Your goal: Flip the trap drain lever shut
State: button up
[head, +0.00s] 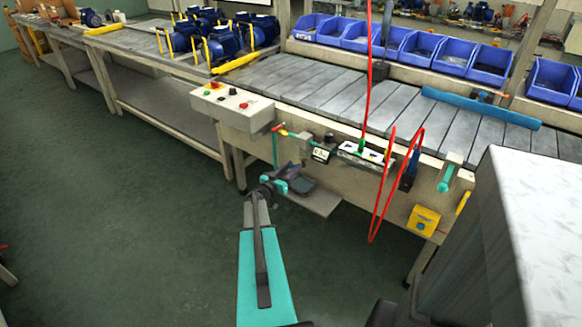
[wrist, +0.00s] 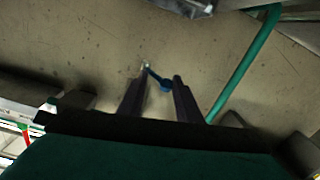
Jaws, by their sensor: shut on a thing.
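My gripper (wrist: 160,80) reaches toward the beige surface below the conveyor edge. Its two dark fingers are shut on a small blue lever (wrist: 158,77), which I take to be the trap drain lever. The lever slants from a pale pivot at its upper left down to a rounded blue end between the fingers. In the head view my gripper (head: 288,178) is in front of the lower frame of the line, beside the thin green pipe (head: 275,150). The lever cannot be made out there. The green pipe (wrist: 245,62) runs diagonally right of the fingers in the wrist view.
A control box (head: 232,104) juts out at upper left. A red hose (head: 383,195) hangs to the right. The floor at left is clear.

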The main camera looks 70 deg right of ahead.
jog(key=shift+w+d+g+p, duration=0.3)
jog(key=shift+w+p, duration=0.1)
jog(key=shift+p, duration=0.15)
jog(key=shift+w+d+m+g+y+p, duration=0.2)
jog(key=shift+m+g+y+p, duration=0.1)
jog(key=shift+m+g+p, duration=0.45)
jog(key=shift+c, duration=0.2)
jog(key=shift+g, duration=0.25)
jog(key=shift+d+r+m+g+y+p, duration=0.15)
jog(key=shift+m+g+y+p, duration=0.2)
jog(key=shift+m+p, duration=0.2)
jog(key=shift+c, duration=0.4)
jog(key=o, duration=1)
jog(key=shift+g, duration=0.25)
jog(key=shift+s+f, duration=0.1)
jog(key=shift+f, duration=0.1)
jog(key=shift+a, duration=0.2)
